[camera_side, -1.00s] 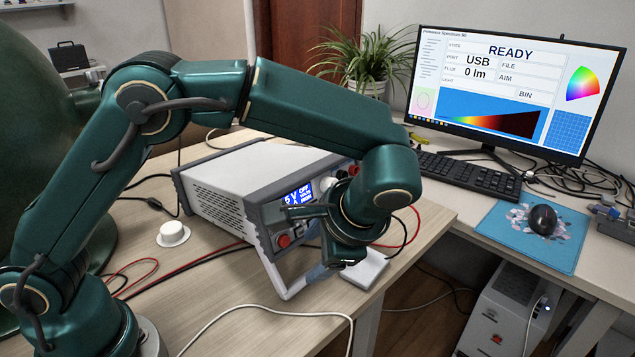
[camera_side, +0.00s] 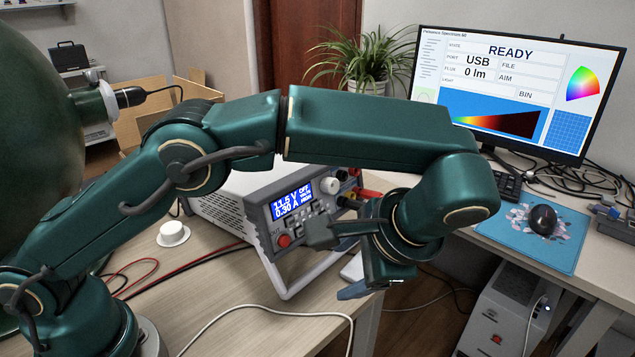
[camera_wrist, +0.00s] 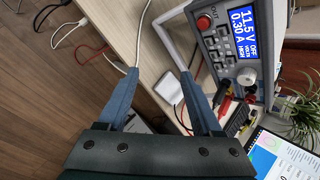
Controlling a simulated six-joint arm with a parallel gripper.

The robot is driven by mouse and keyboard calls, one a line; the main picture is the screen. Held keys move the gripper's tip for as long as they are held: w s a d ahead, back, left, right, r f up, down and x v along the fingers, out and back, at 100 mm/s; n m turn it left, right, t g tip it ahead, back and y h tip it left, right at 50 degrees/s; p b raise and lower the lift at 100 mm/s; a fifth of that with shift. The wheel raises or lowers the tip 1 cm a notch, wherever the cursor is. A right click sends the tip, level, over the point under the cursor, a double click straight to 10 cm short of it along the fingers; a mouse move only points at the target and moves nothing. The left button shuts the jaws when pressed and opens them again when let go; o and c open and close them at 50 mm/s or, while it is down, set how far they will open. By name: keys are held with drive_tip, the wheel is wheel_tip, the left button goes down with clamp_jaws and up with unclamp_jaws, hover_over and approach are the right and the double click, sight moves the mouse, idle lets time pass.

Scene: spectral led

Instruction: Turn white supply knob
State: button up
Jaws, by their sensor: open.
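The power supply (camera_side: 215,205) stands on the desk with its lit display (camera_side: 292,201) showing 11.5 V, 0.30 A and OFF. Its white knob (camera_side: 330,185) is right of the display, and it also shows in the wrist view (camera_wrist: 247,76). My gripper (camera_side: 324,265) is open and empty, in front of the lower part of the supply's face. In the wrist view its two fingers (camera_wrist: 160,73) are spread apart, and the knob lies to their right, clear of both. In the side view one finger covers part of the lower front panel.
The red button (camera_side: 283,241) is low on the panel, and cable plugs (camera_side: 368,193) are at its right. A carrying handle (camera_side: 290,290) juts forward. A white block (camera_wrist: 168,86) lies near the desk edge. A white round button (camera_side: 173,233) stands left. Cables cross the desk.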

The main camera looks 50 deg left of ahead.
drive_tip(key=m+t+h, duration=0.2)
drive_tip(key=m+t, duration=0.4)
drive_tip(key=t, duration=0.3)
approach(333, 187)
drive_tip(key=x, duration=0.4)
drive_tip(key=shift+x, duration=2.5)
clamp_jaws()
